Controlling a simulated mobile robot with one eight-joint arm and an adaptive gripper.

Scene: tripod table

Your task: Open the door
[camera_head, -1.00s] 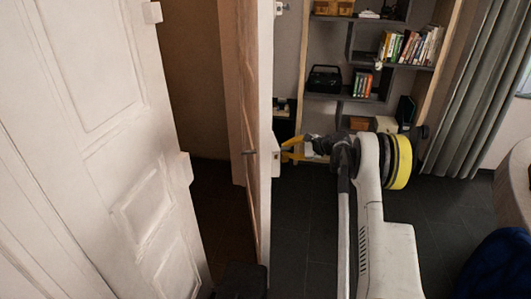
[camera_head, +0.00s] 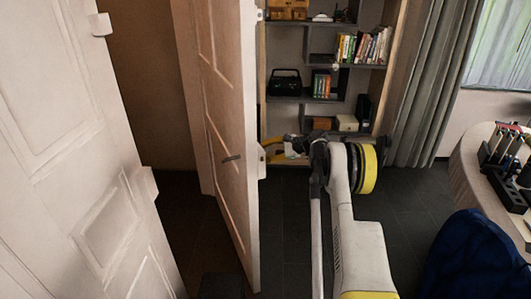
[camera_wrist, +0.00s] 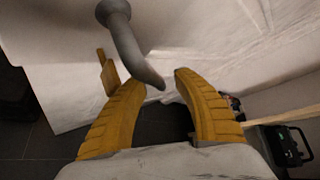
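A light panelled door (camera_head: 222,110) stands ajar in the middle of the head view, seen at a slant. A small dark handle (camera_head: 231,158) shows on its near face. My gripper (camera_head: 272,153) is on the far side of the door, near its free edge; its yellow fingers are partly hidden by the door. In the wrist view, a grey curved handle (camera_wrist: 124,40) reaches down toward the gap between my yellow fingertips (camera_wrist: 143,78). The fingers are apart, with space on both sides of the handle tip. Contact cannot be seen.
Another white panelled surface (camera_head: 70,150) fills the left, with a dark gap before the door. A bookshelf (camera_head: 325,105) stands behind. A table (camera_head: 465,185) and dark blue chair (camera_head: 480,258) are at the right. Dark floor (camera_head: 285,225) is open beside the door.

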